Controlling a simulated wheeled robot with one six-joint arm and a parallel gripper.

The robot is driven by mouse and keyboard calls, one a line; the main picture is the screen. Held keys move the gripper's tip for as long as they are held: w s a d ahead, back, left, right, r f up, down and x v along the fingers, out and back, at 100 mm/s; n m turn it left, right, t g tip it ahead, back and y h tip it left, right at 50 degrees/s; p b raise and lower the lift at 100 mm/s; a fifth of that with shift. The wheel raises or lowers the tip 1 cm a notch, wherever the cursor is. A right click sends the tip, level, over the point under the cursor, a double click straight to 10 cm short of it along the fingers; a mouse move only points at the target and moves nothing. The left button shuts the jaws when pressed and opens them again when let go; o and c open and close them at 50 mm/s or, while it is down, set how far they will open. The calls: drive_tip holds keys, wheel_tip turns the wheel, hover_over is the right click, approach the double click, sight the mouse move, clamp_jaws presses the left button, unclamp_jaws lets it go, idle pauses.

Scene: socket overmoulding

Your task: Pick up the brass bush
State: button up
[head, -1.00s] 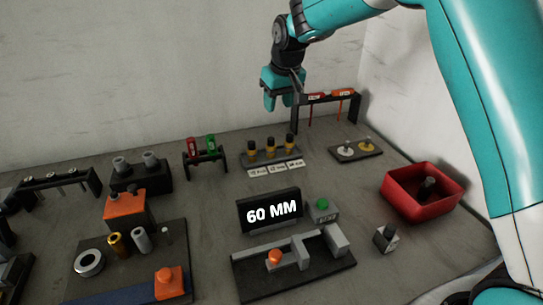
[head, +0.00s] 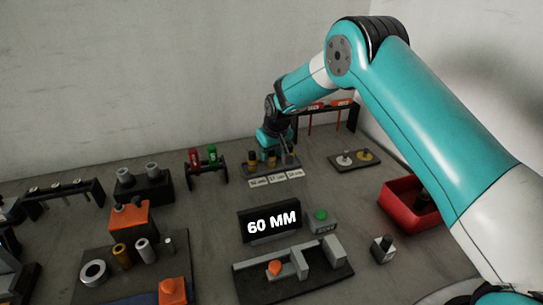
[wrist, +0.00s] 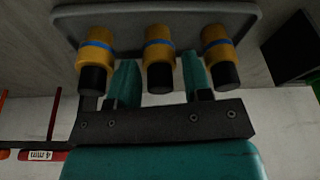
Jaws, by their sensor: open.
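A brass-coloured hollow cylinder, which looks like the brass bush (head: 121,257), stands upright on the dark mat (head: 205,285) at the front left of the head view, between a steel ring (head: 93,273) and a grey sleeve (head: 147,252). My gripper (head: 270,150) is far from it, at the rack at the back. In the wrist view my gripper (wrist: 161,72) is open, its teal fingers on either side of the middle of three yellow-brown cylinders (wrist: 159,50) with blue bands and black ends. I cannot tell whether the fingers touch it.
Labels (head: 276,179) lie before the rack. A red-and-green holder (head: 207,165) stands left of it, a tool stand (head: 350,115) behind right, a two-disc plate (head: 355,160) at right. A 60 MM display (head: 270,224), fixture (head: 295,285) and red bin (head: 405,215) are nearer.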

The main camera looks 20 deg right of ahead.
drive_tip(key=shift+x, duration=0.85)
drive_tip(key=c, duration=0.5)
